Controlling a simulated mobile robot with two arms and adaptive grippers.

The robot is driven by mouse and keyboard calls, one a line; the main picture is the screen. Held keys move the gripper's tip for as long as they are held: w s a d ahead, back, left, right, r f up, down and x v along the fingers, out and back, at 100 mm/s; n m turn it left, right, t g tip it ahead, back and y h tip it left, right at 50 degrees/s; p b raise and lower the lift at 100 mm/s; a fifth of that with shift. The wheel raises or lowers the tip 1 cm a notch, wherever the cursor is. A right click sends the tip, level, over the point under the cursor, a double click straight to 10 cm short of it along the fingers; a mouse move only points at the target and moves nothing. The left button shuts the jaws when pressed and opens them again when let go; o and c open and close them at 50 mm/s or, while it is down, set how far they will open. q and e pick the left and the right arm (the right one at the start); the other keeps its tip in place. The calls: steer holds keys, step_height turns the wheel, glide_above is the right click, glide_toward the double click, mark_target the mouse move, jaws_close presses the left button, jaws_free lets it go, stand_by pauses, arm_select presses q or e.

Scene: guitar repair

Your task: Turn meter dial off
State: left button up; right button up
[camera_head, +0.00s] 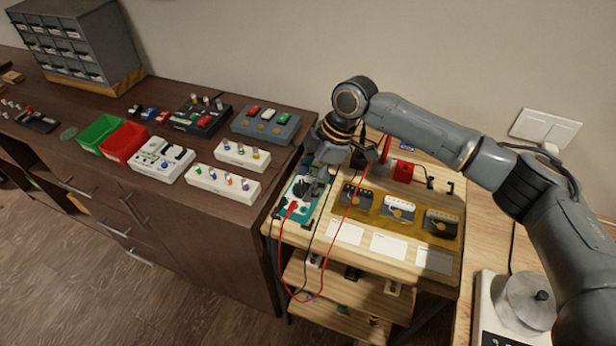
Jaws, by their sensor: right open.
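The meter (290,212) is a teal-edged device at the left edge of the wooden cart's top. Red and black leads are plugged into its lower part. My right gripper (311,186) comes down from above over the meter's dial area. The gripper is open, with its fingers at the dark dial. The fingers cover much of the dial, so I cannot tell its setting or whether they touch it. My left gripper is not in view.
A brown cabinet (215,215) with pedals, a green bin (100,131) and a red bin (124,143) stands left. The red and black leads hang over the cart's front. A pot-like device (525,300) stands at lower right.

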steer(key=c, duration=1.1)
steer(key=shift+s+r+m+p, duration=0.1)
steer(key=shift+r+m+p, duration=0.15)
steer(key=shift+p, duration=0.55)
steer(key=shift+c, duration=0.3)
steer(key=m+p, duration=0.1)
steer(key=p, duration=0.1)
steer(key=m+t+p, duration=0.1)
steer(key=m+p, duration=0.1)
steer(key=m+t+p, duration=0.1)
steer(key=p, duration=0.2)
steer(key=shift+s+m, duration=0.25)
steer(key=shift+m, duration=0.1)
steer(key=shift+a+f+m+h+p, duration=0.15)
steer(key=shift+m+h+p, duration=0.25)
steer(key=shift+m+p, duration=0.45)
steer(key=shift+t, duration=0.3)
steer(key=o, duration=1.2)
steer(key=shift+c, duration=0.2)
steer(key=shift+f, duration=0.1)
